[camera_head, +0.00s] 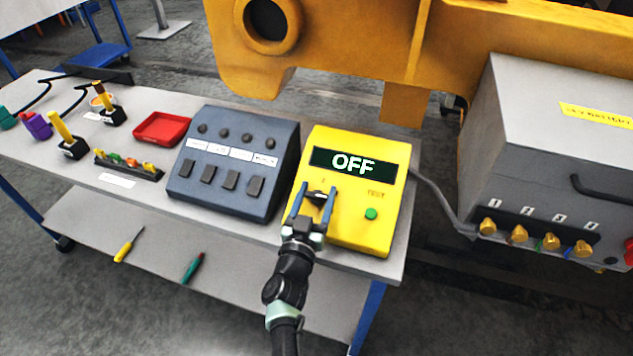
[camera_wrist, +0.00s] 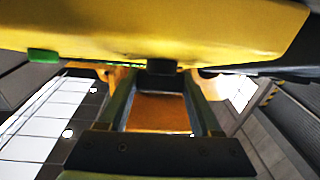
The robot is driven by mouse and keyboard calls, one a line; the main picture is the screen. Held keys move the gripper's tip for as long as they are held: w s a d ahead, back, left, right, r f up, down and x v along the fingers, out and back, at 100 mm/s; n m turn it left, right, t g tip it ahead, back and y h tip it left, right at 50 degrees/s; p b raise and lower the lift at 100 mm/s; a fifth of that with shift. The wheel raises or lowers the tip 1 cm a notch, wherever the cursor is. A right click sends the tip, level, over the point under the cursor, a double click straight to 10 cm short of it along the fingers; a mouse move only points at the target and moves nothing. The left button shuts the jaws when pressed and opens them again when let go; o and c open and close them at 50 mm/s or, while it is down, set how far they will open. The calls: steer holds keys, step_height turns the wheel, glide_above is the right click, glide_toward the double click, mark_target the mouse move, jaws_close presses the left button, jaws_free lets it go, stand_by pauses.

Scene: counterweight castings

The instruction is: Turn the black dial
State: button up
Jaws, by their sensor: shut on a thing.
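The yellow meter box (camera_head: 350,222) stands at the right end of the table and its display reads OFF. The black dial (camera_head: 317,197) is on the lower left of its face, partly hidden by my fingers. My gripper (camera_head: 315,206) is shut on the dial, one finger on each side of it. In the wrist view the dial (camera_wrist: 161,67) is a dark block between the far ends of my gripper's fingers (camera_wrist: 162,88), below the yellow box face (camera_wrist: 150,28). A green button (camera_head: 371,213) under the word TEST is to the right of the dial; it shows in the wrist view too (camera_wrist: 43,55).
A dark grey switch panel (camera_head: 232,163) stands close on the left of the box. A large grey battery case (camera_head: 545,140) stands to the right, joined by a cable (camera_head: 440,200). A yellow casting (camera_head: 340,45) is behind.

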steer(key=m+h, duration=0.2)
steer(key=shift+a+m+g+h, duration=0.2)
steer(key=shift+m+g+h, duration=0.1)
steer(key=shift+g, duration=0.1)
steer(key=m+h, duration=0.1)
steer(key=m+g+h+b, duration=0.1)
steer(key=m+h+b, duration=0.1)
steer(key=shift+f+g, duration=0.25)
steer(key=shift+g, duration=0.15)
steer(key=m+g+h+b, duration=0.1)
steer(key=m+h+b, duration=0.1)
steer(key=shift+d+m+g, duration=0.15)
steer(key=shift+m+g, duration=0.15)
steer(key=shift+r+m+g+h+b, duration=0.1)
steer(key=shift+m+g+h+b, duration=0.3)
steer(key=shift+m+g, duration=0.15)
steer(key=shift+d, duration=0.1)
steer(key=shift+r, duration=0.1)
steer(key=o, duration=1.4)
steer(key=shift+s, duration=0.1)
